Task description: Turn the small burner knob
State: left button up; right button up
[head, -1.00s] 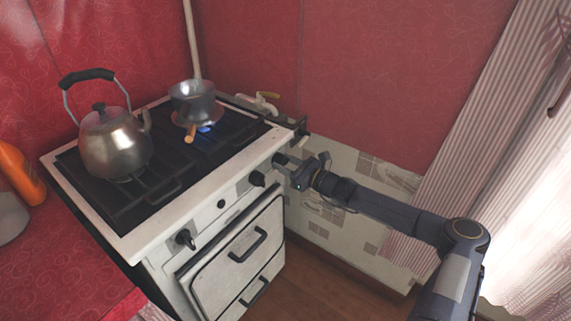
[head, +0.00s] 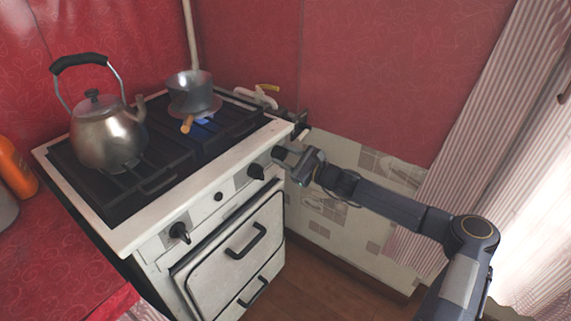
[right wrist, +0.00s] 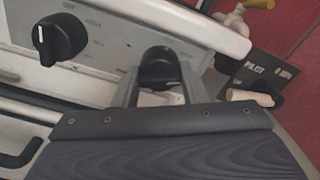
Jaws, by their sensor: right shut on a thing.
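The white stove (head: 150,238) has black knobs along its front panel. My right gripper (head: 278,153) is at the right end of this panel. In the right wrist view its two fingers stand on either side of a round black knob (right wrist: 158,68), shut on it. The fingers and wrist mostly hide this knob in the head view. A second black knob (head: 256,171) is just left of the gripper, and it also shows in the right wrist view (right wrist: 60,38) with a white mark. My left gripper is not in view.
A metal kettle (head: 108,138) stands on the front-left grate, and a small pot (head: 193,94) on the back burner. A yellow-handled valve (head: 262,92) is behind the stove's right corner.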

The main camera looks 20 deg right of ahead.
jog(key=n+b, duration=0.5)
jog(key=b, duration=0.1)
jog(key=n+b, duration=0.5)
jog(key=b, duration=0.2)
jog(key=shift+f+n, duration=0.2)
jog(key=shift+n, duration=0.2)
jog(key=shift+r+n+b, duration=0.2)
jog(key=shift+n+b, duration=0.9)
jog(key=shift+b, duration=0.4)
jog(key=o, duration=0.9)
jog(key=shift+o, duration=0.2)
jog(key=shift+r, duration=0.1)
